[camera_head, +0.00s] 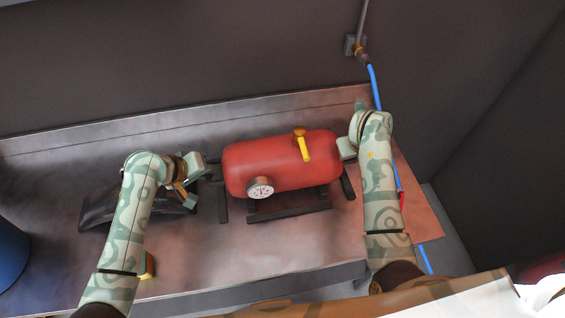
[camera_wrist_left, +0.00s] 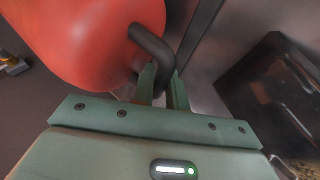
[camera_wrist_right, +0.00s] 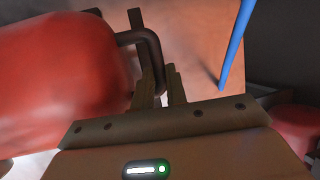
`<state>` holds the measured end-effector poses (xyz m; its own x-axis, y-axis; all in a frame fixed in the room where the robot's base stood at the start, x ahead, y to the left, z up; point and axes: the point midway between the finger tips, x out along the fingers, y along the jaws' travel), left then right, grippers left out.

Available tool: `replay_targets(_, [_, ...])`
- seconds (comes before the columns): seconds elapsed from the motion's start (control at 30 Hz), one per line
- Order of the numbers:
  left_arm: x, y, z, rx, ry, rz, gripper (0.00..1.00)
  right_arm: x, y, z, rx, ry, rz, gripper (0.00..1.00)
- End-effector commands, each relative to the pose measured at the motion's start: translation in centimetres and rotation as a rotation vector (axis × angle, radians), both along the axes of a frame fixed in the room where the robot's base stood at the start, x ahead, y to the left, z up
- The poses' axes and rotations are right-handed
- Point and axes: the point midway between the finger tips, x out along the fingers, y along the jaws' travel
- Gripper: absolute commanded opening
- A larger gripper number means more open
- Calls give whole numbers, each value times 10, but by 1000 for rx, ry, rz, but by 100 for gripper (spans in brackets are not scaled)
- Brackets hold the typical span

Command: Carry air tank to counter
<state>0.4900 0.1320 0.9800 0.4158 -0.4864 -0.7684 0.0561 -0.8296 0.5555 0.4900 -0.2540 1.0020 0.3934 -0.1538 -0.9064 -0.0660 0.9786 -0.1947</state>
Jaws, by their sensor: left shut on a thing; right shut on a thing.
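The red air tank (camera_head: 275,168) lies on its side over the counter (camera_head: 180,260), with a round gauge (camera_head: 260,188) on its front and a yellow lever (camera_head: 303,147) on top. A dark rack (camera_head: 290,207) shows under it; I cannot tell whether the tank touches it. My left gripper (camera_head: 210,171) is at the tank's left end and is shut on a black handle, seen in the left wrist view (camera_wrist_left: 152,45). My right gripper (camera_head: 345,148) is at the right end, shut on the other black handle, seen in the right wrist view (camera_wrist_right: 150,42).
A blue hose (camera_head: 375,90) hangs from a wall fitting (camera_head: 356,46) near my right arm. A blue cylinder (camera_head: 10,255) stands at far left. The counter's front middle is clear.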

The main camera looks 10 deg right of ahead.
Motion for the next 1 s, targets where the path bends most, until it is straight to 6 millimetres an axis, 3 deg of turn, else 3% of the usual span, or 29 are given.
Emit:
replay_targets(0.67, [0, 1, 0, 1, -1, 1, 0, 0, 0, 0, -1, -1, 0, 0])
replay_targets(1.0, [1, 0, 15, -2, -7, 1, 0, 1, 0, 15, -2, -7, 0, 0])
